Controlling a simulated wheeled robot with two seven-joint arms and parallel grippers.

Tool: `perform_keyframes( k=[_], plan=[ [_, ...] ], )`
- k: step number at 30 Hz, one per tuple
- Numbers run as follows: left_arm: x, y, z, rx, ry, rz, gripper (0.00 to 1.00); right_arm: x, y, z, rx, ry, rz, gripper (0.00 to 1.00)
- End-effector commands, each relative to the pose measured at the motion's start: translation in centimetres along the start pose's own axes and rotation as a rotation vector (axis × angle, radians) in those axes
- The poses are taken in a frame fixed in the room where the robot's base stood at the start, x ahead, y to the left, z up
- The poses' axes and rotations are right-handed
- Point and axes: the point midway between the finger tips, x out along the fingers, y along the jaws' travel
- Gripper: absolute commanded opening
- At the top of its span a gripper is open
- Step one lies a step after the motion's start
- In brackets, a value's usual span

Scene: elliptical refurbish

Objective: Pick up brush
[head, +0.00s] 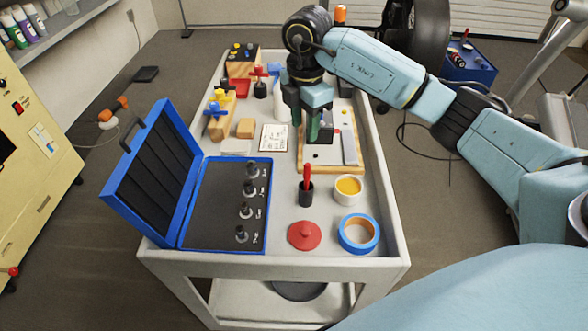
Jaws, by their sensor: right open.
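My right gripper (313,132) points down over the middle of the cart, with its fingers apart and nothing seen between them. It is above the left part of a wood-edged white board (318,158) that carries small dark and grey parts. No brush can be made out for certain. A red-handled tool (307,173) stands upright in a small black cup (306,195), nearer the front than the gripper and apart from it; its lower end is hidden in the cup. My left gripper is not in view.
A white cart (300,262) holds an open blue case (222,250) with dark tools, a blue tape roll (358,247), a red knobbed disc (304,235) and a white pot of yellow stuff (348,187). Wooden blocks and coloured-handled items crowd the back left.

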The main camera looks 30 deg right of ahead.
Motion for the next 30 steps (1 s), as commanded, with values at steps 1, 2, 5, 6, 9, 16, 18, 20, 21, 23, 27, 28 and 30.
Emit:
perform_keyframes(
  k=[1,2,5,6,9,16,18,20,21,23,27,28,30],
  plan=[
    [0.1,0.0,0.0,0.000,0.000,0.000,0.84,0.9,-0.1,0.1,0.002,-0.003,-0.007,0.42],
    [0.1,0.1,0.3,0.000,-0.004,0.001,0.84,1.5,-0.2,0.1,0.002,-0.002,-0.007,0.42],
    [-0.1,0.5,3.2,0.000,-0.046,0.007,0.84,3.5,-0.2,0.0,0.001,-0.001,-0.007,0.42],
    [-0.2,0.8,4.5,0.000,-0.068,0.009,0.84,4.3,-0.2,0.0,0.001,0.000,-0.007,0.42],
    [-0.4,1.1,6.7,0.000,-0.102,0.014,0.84,6.0,-0.2,0.0,0.000,0.000,-0.005,0.42],
    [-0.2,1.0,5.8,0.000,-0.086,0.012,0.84,7.9,-0.2,0.0,-0.002,0.001,-0.003,0.42],
    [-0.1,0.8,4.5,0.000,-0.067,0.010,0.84,8.5,-0.4,0.0,-0.002,0.001,-0.005,0.42],
    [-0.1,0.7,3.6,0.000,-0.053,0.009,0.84,9.4,-0.7,-0.1,-0.002,0.001,-0.005,0.42],
    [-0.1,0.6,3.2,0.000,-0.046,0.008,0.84,10.0,-0.8,-0.1,-0.002,0.001,-0.006,0.42],
    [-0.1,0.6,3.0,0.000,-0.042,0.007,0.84,10.9,-1.1,-0.1,-0.002,0.002,-0.005,0.42],
    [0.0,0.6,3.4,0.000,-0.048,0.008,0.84,12.6,-1.0,-0.1,-0.001,0.002,-0.003,0.42],
    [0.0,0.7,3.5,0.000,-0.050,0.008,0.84,12.7,-1.0,-0.1,-0.002,0.002,-0.003,0.42],
    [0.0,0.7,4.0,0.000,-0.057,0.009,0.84,12.9,-0.9,-0.1,-0.003,0.002,-0.002,0.42]
  ],
)
